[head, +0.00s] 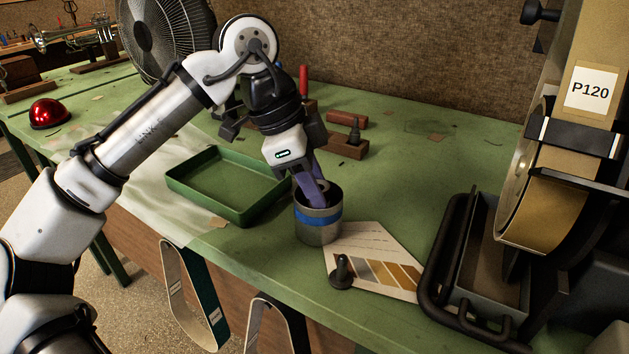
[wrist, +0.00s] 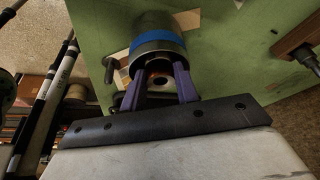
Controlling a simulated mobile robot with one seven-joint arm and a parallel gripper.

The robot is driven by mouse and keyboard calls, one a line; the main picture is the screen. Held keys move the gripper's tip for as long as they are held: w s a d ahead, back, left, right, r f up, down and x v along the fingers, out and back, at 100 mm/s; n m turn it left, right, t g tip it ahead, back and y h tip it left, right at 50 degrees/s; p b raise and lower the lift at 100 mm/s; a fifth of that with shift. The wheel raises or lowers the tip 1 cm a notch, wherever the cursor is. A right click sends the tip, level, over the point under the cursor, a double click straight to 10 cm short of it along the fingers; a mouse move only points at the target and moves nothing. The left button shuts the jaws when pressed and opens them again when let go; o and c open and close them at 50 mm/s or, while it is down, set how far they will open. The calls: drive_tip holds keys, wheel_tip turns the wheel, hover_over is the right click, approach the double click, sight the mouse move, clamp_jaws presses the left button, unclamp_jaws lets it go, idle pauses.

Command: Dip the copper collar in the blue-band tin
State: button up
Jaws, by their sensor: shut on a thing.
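The blue-band tin (head: 318,226) stands upright near the front edge of the green bench; it also shows in the wrist view (wrist: 158,45). My gripper (head: 312,192) points down with its purple fingers at the tin's mouth, their tips inside the rim. In the wrist view the gripper (wrist: 160,80) is shut on the copper collar (wrist: 160,83), a small ring with a coppery glint between the fingers. The collar is mostly hidden by the fingers and the tin's rim. I cannot tell how deep it sits or what the tin holds.
An empty green tray (head: 225,180) lies left of the tin. A color-swatch card (head: 375,262) with a small dark knobbed piece (head: 341,272) lies to the right. The belt sander (head: 565,170) stands further right. Sanding belts (head: 190,295) hang from the bench front.

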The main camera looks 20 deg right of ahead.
idle(0.3)
wheel_tip(320, 180, up, 8)
drive_tip(key=p, duration=0.8)
drive_tip(key=shift+r+p, duration=0.1)
drive_tip(key=shift+p, duration=0.2)
